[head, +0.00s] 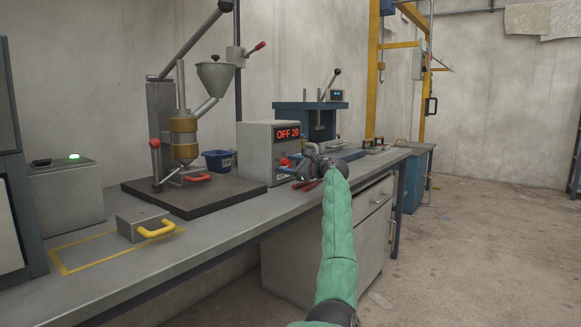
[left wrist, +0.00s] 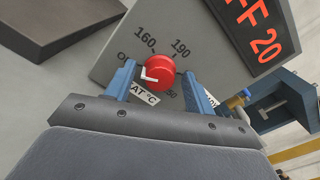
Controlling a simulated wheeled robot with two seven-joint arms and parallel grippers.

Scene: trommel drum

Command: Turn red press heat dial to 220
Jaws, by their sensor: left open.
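The red heat dial (left wrist: 160,66) is on the grey face of the press control box, with a pale pointer mark on its left side. Printed numbers 160 and 190 show above it; other labels are partly covered by my fingers. The control box (head: 257,152) stands on the bench, and its display (head: 287,133) reads OFF 20, also visible in the left wrist view (left wrist: 262,32). My left gripper (left wrist: 160,84) is open, its blue fingers on either side of the dial; contact cannot be told. In the head view the left gripper (head: 309,166) is at the box front. My right gripper is out of view.
A blue press (head: 318,117) stands behind the box on the bench (head: 215,227). To the left are a hopper machine (head: 183,135) on a dark plate, a blue bin (head: 219,160) and a block with a yellow handle (head: 143,226). The floor at right is clear.

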